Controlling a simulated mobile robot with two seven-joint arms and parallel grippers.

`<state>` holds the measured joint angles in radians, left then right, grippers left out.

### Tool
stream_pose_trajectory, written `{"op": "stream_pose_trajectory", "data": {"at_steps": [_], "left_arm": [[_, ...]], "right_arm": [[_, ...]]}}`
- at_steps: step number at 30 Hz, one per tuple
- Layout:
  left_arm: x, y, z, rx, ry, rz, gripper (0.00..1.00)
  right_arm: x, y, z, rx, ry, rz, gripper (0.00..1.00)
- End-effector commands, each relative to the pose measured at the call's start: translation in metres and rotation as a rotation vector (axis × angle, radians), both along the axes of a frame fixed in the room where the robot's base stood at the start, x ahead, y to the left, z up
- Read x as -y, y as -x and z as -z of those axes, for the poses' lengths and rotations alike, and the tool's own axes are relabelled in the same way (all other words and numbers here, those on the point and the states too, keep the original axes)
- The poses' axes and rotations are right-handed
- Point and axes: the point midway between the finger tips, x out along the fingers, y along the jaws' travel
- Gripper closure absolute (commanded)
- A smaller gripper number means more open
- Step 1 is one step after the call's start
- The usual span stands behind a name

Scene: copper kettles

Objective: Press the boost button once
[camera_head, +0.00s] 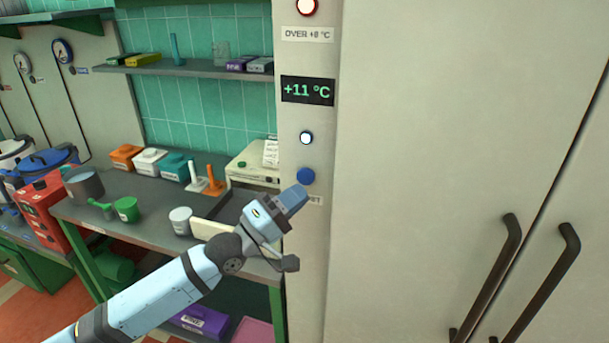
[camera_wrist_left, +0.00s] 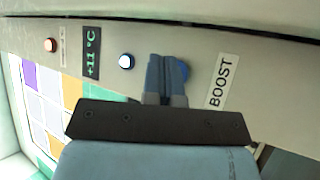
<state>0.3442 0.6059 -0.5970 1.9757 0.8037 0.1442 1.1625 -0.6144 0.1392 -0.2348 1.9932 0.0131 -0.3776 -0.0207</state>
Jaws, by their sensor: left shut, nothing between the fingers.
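The boost button is a round blue button (camera_head: 306,176) on the pale panel beside the tall cabinet doors. My left gripper (camera_head: 296,194) is shut and empty, its tips just below the button in the head view and partly over the label under it. In the left wrist view the shut fingers (camera_wrist_left: 167,62) cover part of the blue button (camera_wrist_left: 185,70), whose edge shows beside them. The BOOST label (camera_wrist_left: 220,82) is readable there. I cannot tell whether the tips touch the button. My right gripper is not in view.
Above the button are a white lamp (camera_head: 306,138), a display reading +11 °C (camera_head: 307,91) and a lit red-rimmed lamp (camera_head: 306,6) over the label "OVER +8 °C". Dark door handles (camera_head: 490,275) stick out at right. A cluttered workbench (camera_head: 150,212) stands left of the panel.

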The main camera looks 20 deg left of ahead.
Motion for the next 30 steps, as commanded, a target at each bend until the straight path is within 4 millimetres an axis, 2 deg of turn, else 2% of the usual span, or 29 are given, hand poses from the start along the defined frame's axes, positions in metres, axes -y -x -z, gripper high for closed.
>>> {"op": "stream_pose_trajectory", "data": {"at_steps": [3, 11, 30], "left_arm": [[0.000, 0.013, -0.002, -0.002, 0.000, 0.000, 1.00], [-0.001, 0.033, -0.001, -0.001, -0.001, 0.000, 1.00], [-0.001, 0.034, 0.000, 0.000, 0.000, 0.000, 1.00]], "right_arm": [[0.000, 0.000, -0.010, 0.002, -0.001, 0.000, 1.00], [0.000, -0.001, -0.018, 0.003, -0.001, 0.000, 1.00], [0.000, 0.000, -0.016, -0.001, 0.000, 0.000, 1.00]]}}
